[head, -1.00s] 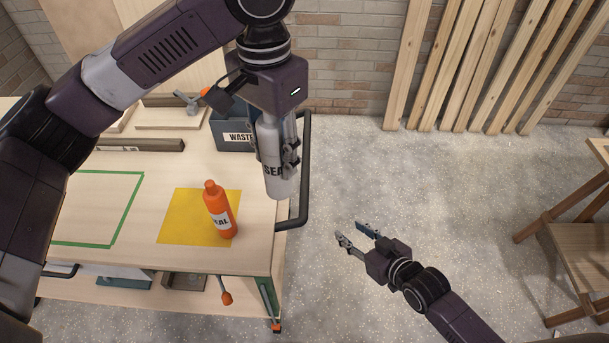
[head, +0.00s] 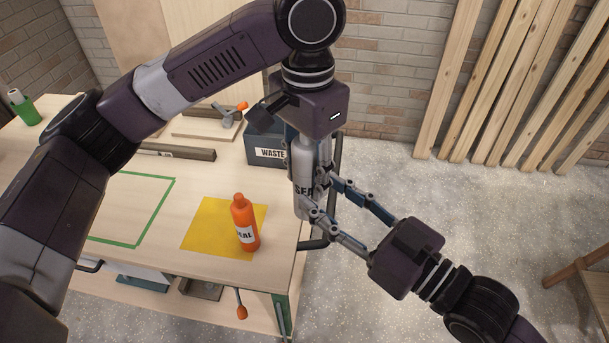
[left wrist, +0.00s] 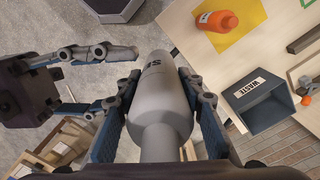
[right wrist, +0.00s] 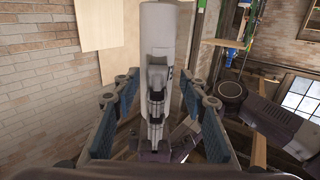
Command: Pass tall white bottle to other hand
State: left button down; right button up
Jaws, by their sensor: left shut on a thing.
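The tall white bottle (head: 301,165) is grey-white with dark lettering and hangs roughly upright beside the workbench's right edge. My left gripper (head: 312,165) is shut on it from above; in the left wrist view the bottle (left wrist: 160,85) sits between both left fingers. My right gripper (head: 322,195) is open and has come in from the right, its fingertips close to the bottle's lower part. In the right wrist view the bottle (right wrist: 157,40) stands between the spread right fingers, with visible gaps on both sides. Whether a fingertip touches it I cannot tell.
An orange bottle (head: 245,225) stands on a yellow square (head: 200,235) on the workbench (head: 150,235). A dark bin marked WASTE (head: 262,150) is behind the held bottle. A dark rail (head: 335,225) runs along the bench's right end. The floor to the right is open.

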jog(key=x, duration=1.1)
pick_arm(q)
jog(key=shift+w, duration=0.1)
pick_arm(e)
jog(key=shift+s, duration=0.15)
grip_shut()
pick_arm(q)
jog(key=shift+a, duration=0.1)
jog(key=shift+w, duration=0.1)
pick_arm(e)
jog(key=shift+s+a, duration=0.1)
pick_arm(q)
jog(key=c, duration=1.2)
grip_release()
jog(key=shift+r, duration=0.1)
